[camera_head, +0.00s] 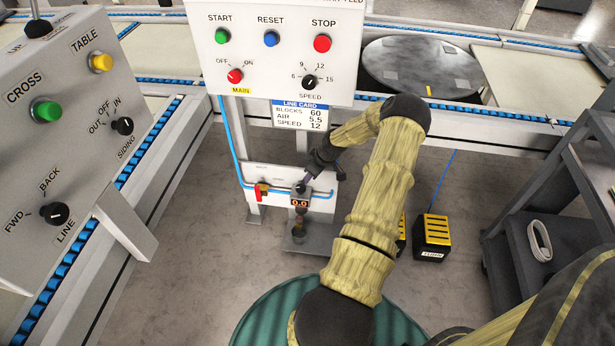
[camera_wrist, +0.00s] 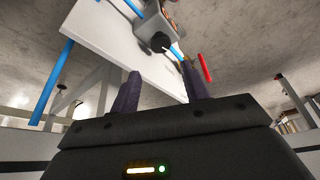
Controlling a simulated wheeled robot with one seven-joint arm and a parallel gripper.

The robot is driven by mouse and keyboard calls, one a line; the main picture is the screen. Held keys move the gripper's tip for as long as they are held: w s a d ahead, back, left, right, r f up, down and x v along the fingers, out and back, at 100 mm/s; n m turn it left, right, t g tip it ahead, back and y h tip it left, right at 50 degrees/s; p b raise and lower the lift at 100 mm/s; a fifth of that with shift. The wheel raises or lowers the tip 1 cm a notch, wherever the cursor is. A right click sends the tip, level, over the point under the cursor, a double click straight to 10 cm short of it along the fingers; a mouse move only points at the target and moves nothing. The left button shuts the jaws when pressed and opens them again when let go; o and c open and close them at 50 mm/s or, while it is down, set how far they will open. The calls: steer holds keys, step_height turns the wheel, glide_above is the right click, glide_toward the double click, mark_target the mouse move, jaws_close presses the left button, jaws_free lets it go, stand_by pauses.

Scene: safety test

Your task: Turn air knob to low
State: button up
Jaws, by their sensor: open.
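The air unit hangs on a low white panel (camera_head: 275,174) under the control box. Its small display (camera_head: 300,203) reads 0.0. A dark round knob (camera_head: 301,188) sits on top of the unit, and it also shows in the wrist view (camera_wrist: 160,42), ahead of the fingers. My gripper (camera_head: 309,177) is close to the knob, partly hidden by my wrist. In the wrist view its two dark fingers (camera_wrist: 160,82) stand apart with nothing between them. The knob appears beyond the fingertips; I cannot tell whether they touch it. No low mark is legible on the knob.
A red-handled valve (camera_head: 260,190) and blue air tube (camera_head: 232,140) are left of the unit. A line card (camera_head: 300,115) above reads air 5.5. A green drum (camera_head: 275,310) stands in front. Black-and-yellow blocks (camera_head: 432,235) lie right on the floor.

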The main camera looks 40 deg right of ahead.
steer(key=p+v, duration=0.1)
steer(key=v, duration=0.5)
steer(key=shift+s, duration=0.1)
steer(key=s+a+r+g+h, duration=0.1)
steer(key=s+a+r, duration=0.1)
steer(key=a+r, duration=0.55)
steer(key=s+a+r, duration=0.1)
steer(key=a+r, duration=0.4)
steer(key=a, duration=0.6)
steer(key=s+a+r+g+h, duration=0.1)
steer(key=s+a+r, duration=0.1)
steer(key=a+r, duration=0.55)
steer(key=s+a+r+m, duration=0.3)
steer(key=s+a, duration=0.6)
steer(key=a, duration=0.1)
steer(key=shift+r+y, duration=0.4)
steer(key=shift+s, duration=0.1)
steer(key=shift+c, duration=1.1)
